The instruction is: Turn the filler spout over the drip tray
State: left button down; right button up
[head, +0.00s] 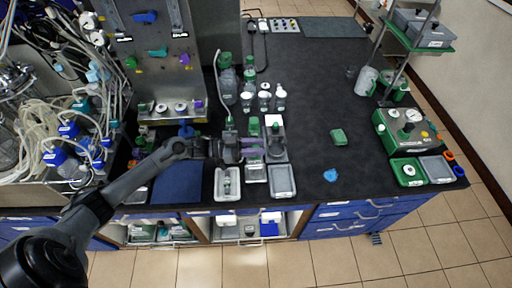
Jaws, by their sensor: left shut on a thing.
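My left gripper (255,150) reaches in from the left over the small bench equipment near the front edge. Its two purple-looking fingers point right and are shut on a small part beside a grey bench unit (275,146). This part seems to be the filler spout, but the fingers largely hide it, and its exact direction cannot be told. A shallow grey tray (282,181) lies in front of the unit and may be the drip tray. A white tray (228,196) with an item in it lies further left. My right gripper is not in view.
Several bottles (264,97) stand behind the gripper. A rack panel (150,60) and tubing (75,130) crowd the left.

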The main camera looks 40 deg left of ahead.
pick_arm(q)
jog(key=shift+r, duration=0.1)
jog(key=c, duration=0.9)
grip_release()
jog(key=shift+c, duration=0.2)
jog(key=shift+s+a, duration=0.3)
jog(key=shift+s, duration=0.05)
jog(key=v, duration=0.9)
jog(key=shift+s+a, duration=0.3)
